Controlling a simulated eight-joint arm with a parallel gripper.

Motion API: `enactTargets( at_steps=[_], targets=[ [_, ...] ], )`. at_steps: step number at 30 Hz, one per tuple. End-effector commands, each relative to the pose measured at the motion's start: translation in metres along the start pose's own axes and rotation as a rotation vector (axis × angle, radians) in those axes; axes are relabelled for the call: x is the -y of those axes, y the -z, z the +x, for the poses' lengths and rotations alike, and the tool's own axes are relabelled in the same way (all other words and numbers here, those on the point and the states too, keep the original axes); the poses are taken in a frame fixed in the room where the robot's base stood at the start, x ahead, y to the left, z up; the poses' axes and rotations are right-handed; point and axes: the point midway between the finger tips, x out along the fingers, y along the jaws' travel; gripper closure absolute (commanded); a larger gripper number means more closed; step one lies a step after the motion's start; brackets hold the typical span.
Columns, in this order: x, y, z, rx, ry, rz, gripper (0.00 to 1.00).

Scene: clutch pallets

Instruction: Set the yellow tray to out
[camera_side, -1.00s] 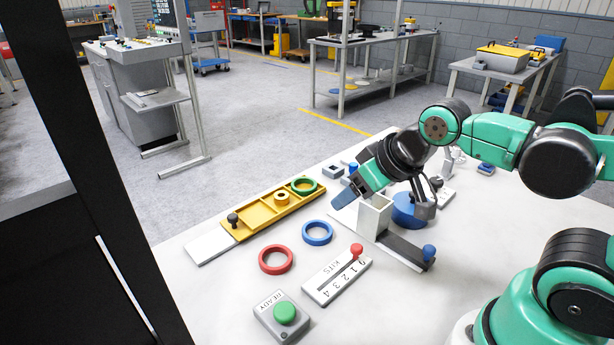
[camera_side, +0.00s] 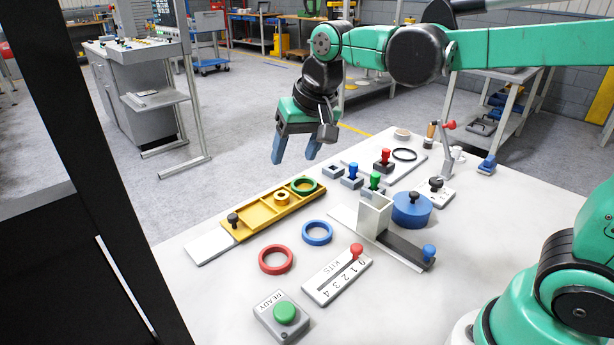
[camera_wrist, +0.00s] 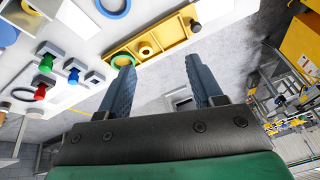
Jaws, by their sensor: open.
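The yellow tray (camera_side: 259,217) lies on the white table, on a grey-white strip (camera_side: 209,247) that shows bare past its near left end. A black knob (camera_side: 233,219) stands on its near left end. A green ring (camera_side: 305,185) lies at its far right end, with a small yellow ring (camera_side: 282,198) beside it. The tray also shows at the top of the wrist view (camera_wrist: 172,29). My gripper (camera_side: 291,160) is open and empty, in the air above and beyond the tray's far right end. Its blue-grey fingers point down, apart from everything.
A red ring (camera_side: 262,260) and a blue ring (camera_side: 317,243) lie in front of the tray. A KITS slider (camera_side: 337,282) and a READY button box (camera_side: 281,325) stand nearer. A white post (camera_side: 374,213), blue cylinder (camera_side: 411,220) and several coloured knobs stand right.

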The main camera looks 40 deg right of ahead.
Motion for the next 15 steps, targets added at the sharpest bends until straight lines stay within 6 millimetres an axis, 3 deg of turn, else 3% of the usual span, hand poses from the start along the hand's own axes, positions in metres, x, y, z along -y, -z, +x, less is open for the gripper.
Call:
enactTargets(
  at_steps=[6,15],
  targets=[
    [0.037,0.038,0.036,0.130,-0.055,0.174,0.40],
    [0.073,0.052,0.104,0.267,-0.170,0.393,0.40]
  ],
)
